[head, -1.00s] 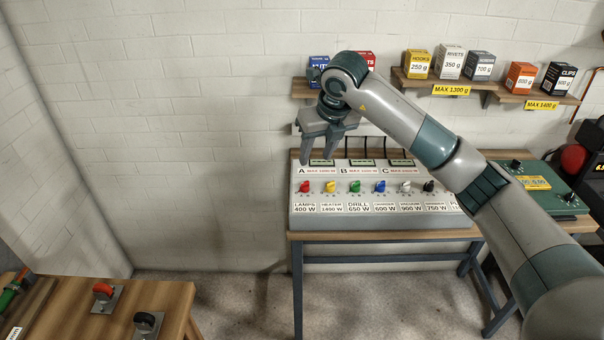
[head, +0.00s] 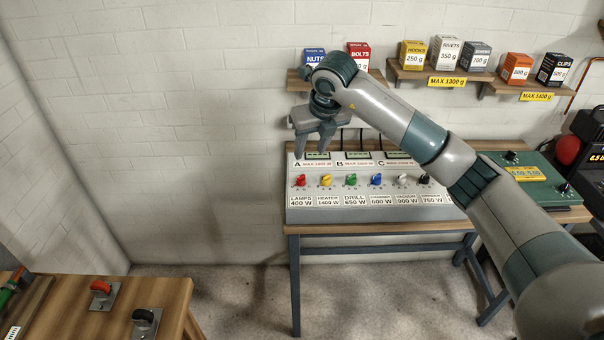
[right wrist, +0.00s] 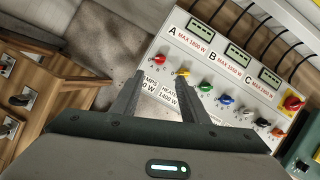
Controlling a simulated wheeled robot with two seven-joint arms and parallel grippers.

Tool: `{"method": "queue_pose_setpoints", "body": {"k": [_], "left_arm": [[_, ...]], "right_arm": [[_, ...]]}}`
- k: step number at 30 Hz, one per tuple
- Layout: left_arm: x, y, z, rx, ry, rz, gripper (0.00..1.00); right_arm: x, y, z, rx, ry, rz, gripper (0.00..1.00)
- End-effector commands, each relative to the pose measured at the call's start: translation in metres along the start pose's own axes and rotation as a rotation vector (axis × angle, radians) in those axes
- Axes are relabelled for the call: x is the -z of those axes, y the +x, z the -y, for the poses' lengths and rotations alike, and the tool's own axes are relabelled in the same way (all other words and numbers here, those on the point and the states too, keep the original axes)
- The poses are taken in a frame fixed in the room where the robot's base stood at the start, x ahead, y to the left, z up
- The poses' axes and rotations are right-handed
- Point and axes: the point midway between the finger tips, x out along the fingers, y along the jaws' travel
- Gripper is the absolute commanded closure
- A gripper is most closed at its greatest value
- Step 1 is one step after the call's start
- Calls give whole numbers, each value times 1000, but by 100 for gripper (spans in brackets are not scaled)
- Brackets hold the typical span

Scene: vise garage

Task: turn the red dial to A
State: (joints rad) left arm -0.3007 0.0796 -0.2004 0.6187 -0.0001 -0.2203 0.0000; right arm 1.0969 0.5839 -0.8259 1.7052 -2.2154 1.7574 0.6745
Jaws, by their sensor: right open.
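The red dial (head: 301,180) is the leftmost in a row of coloured dials on the sloped grey panel (head: 440,212), above the label LAMPS 400 W. It also shows in the right wrist view (right wrist: 159,60), just beyond the gripper's fingertips. Letters beside the dial are too small to read its setting surely. My right gripper (head: 312,154) is open and empty, above the panel's left end near the A display. In the right wrist view its fingers (right wrist: 162,74) stand apart, not touching the dial. My left gripper is out of view.
Yellow (head: 326,180), green (head: 351,180) and blue (head: 376,180) dials sit close to the right of the red one. A shelf with boxes (head: 358,57) is above. A wooden bench (head: 100,318) stands at lower left. Floor between is clear.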

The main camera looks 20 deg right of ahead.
Motion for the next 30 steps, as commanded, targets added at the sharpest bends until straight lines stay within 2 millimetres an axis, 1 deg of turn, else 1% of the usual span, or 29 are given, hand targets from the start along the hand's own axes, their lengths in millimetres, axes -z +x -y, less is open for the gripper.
{"method": "queue_pose_setpoints", "body": {"k": [1,3,15,21,25,30], "left_arm": [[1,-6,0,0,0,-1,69],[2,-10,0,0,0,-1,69],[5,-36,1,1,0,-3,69],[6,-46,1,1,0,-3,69],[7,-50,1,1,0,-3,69],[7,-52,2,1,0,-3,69]], "right_arm": [[0,7,0,0,1,-5,59],[0,17,0,-1,2,-5,59],[1,89,0,1,1,-5,59],[1,122,0,1,2,-4,59],[0,137,0,0,2,-3,59],[0,147,0,1,1,-1,59]]}}
